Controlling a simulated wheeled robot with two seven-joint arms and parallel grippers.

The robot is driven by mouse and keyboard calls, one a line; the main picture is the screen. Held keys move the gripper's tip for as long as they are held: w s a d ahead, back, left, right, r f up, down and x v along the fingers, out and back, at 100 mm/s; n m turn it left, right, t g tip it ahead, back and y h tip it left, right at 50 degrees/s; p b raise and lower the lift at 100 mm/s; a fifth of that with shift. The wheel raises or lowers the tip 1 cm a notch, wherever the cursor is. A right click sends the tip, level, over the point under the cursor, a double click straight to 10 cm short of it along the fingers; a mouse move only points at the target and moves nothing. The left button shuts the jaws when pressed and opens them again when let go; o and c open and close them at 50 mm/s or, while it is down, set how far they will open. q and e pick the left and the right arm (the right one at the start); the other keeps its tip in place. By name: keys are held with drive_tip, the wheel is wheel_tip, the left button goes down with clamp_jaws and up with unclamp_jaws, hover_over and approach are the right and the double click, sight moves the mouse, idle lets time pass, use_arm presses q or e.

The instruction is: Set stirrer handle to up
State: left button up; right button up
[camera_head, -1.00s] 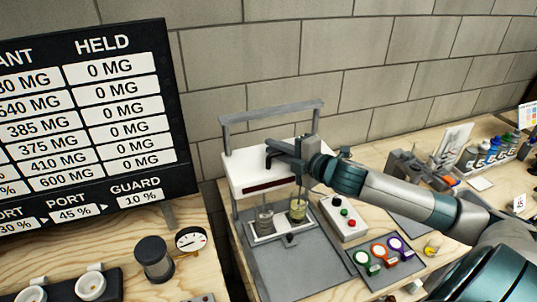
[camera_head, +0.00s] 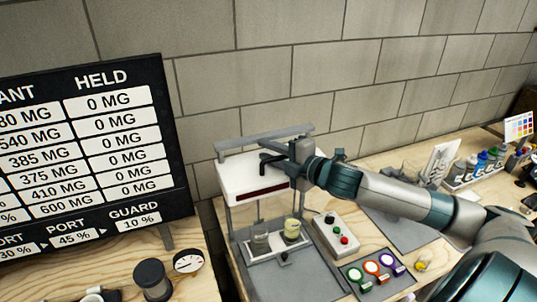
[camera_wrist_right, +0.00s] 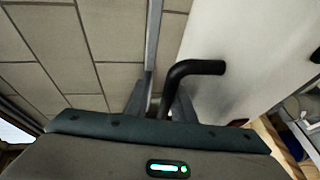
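The stirrer is a white box (camera_head: 240,176) with a dark red slot, carried on grey posts below a grey crossbar (camera_head: 265,138). Its black bent handle (camera_head: 270,158) sticks out at the front right. My right gripper (camera_head: 292,158) is at the handle. In the right wrist view the handle (camera_wrist_right: 205,67) runs down between the two fingers (camera_wrist_right: 160,105), which look closed on it. Two glass jars, one grey (camera_head: 259,242) and one yellowish (camera_head: 292,231), stand on a light tray below the raised box. My left gripper is out of view.
A control box with coloured buttons (camera_head: 334,232) and a pad with coloured rings (camera_head: 372,268) lie right of the stirrer. A black board (camera_head: 85,160) stands at left. Bottles (camera_head: 480,162) stand at the right back. A block wall is behind.

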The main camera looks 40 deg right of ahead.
drive_tip(key=shift+s+f, duration=0.1)
drive_tip(key=shift+f, duration=0.05)
idle(0.4)
drive_tip(key=shift+s, duration=0.1)
drive_tip(key=shift+s+d+b, duration=0.1)
drive_tip(key=shift+s+b, duration=0.25)
drive_tip(key=shift+s, duration=0.1)
drive_tip(key=shift+b+v, duration=0.9)
drive_tip(key=shift+v, duration=2.8)
drive_tip(key=p, duration=0.2)
approach(280, 158)
drive_tip(key=s, duration=0.1)
drive_tip(key=shift+s+d+r+p, duration=0.2)
drive_tip(key=shift+s+p, duration=0.25)
drive_tip(key=shift+s+d+r+p, duration=0.15)
drive_tip(key=shift+s+r+p, duration=0.1)
drive_tip(key=shift+s+p, duration=0.2)
drive_tip(key=shift+f, duration=0.1)
